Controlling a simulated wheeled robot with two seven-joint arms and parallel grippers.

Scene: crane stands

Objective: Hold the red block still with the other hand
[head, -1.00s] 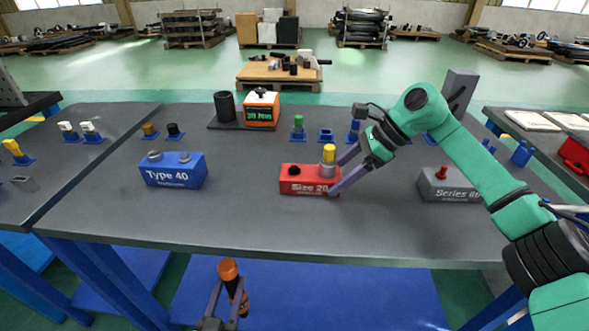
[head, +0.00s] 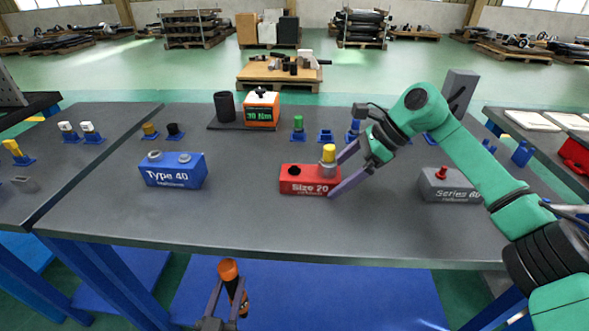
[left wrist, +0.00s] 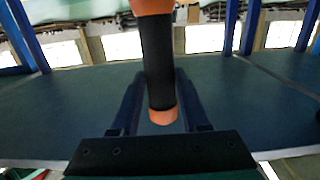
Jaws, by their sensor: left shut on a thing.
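The red block (head: 310,187), marked "Size 20", sits on the grey bench with a dark hole in its left top and a yellow-topped cylinder (head: 328,153) standing at its right end. My right gripper (head: 337,177) is open at the block's right end, one finger by the cylinder and the other near the front right corner; I cannot tell if either touches. My left gripper (head: 228,302) is low in front of the bench, shut on an orange and black tool (head: 229,270). The tool also shows between its fingers in the left wrist view (left wrist: 158,62).
A blue block (head: 173,176) marked "Type 40" stands left and a grey block (head: 448,190) marked "Series 60" right. An orange display unit (head: 261,113) and several small blue holders line the back. The bench front between the blocks is clear.

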